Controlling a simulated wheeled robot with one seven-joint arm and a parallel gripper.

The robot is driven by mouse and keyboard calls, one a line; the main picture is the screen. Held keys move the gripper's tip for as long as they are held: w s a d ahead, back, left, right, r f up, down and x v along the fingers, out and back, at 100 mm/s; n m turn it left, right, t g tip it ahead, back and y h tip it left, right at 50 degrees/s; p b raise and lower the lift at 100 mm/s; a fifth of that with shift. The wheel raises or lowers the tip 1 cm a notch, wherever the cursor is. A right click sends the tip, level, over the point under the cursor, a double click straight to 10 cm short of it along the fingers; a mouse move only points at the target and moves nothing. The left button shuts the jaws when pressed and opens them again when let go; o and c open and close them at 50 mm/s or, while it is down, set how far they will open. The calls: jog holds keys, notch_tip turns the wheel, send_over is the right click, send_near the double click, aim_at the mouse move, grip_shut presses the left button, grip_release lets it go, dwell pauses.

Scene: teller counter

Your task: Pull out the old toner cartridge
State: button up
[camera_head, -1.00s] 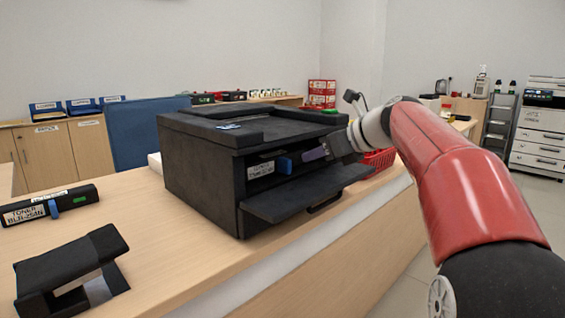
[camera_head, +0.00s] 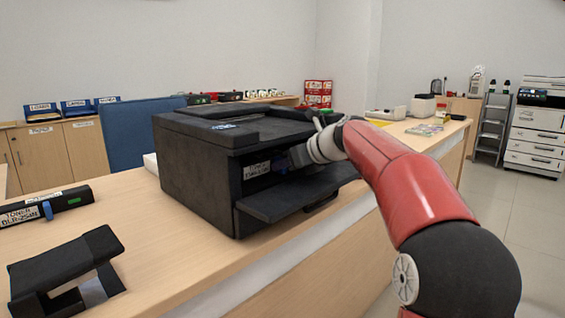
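The black printer (camera_head: 195,170) stands on the counter with its front flap (camera_head: 290,197) folded down. The old toner cartridge sits inside the open front bay; its white label (camera_head: 257,169) shows at the left of the opening. A bit of blue on its front shows just right of the label, mostly covered by my gripper (camera_head: 294,157). My gripper is at the bay opening, above the flap, close to the cartridge front. Its fingertips are too dark and hidden to tell whether they are open, shut or touching the cartridge.
Another toner cartridge (camera_head: 45,206) with a blue tab lies on the counter at left. A black stand (camera_head: 68,268) is in front of it. The wooden counter (camera_head: 170,260) is clear between these and the printer. A blue panel (camera_head: 146,130) stands behind.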

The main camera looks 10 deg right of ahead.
aim_at(314, 181)
jog(key=shift+c, duration=0.4)
grip_shut()
jog(key=shift+r+p, duration=0.4)
jog(key=shift+p, duration=0.1)
jog(key=shift+f, duration=0.15)
jog(key=shift+s+d, duration=0.25)
jog(key=shift+s, duration=0.1)
jog(key=shift+s+d+r+b, duration=0.1)
jog(key=shift+s+d+b, duration=0.25)
jog(key=shift+s+d, duration=0.55)
jog(key=shift+s+d+r+b, duration=0.1)
jog(key=shift+s+d+b, duration=0.2)
jog(key=shift+s+d, duration=0.65)
jog(key=shift+s+d+b, duration=0.35)
jog(key=shift+s+d, duration=0.1)
jog(key=shift+s, duration=0.85)
jog(key=s+d, duration=0.5)
jog(key=s, duration=0.1)
jog(key=shift+s+r, duration=0.35)
jog(key=shift+r, duration=0.05)
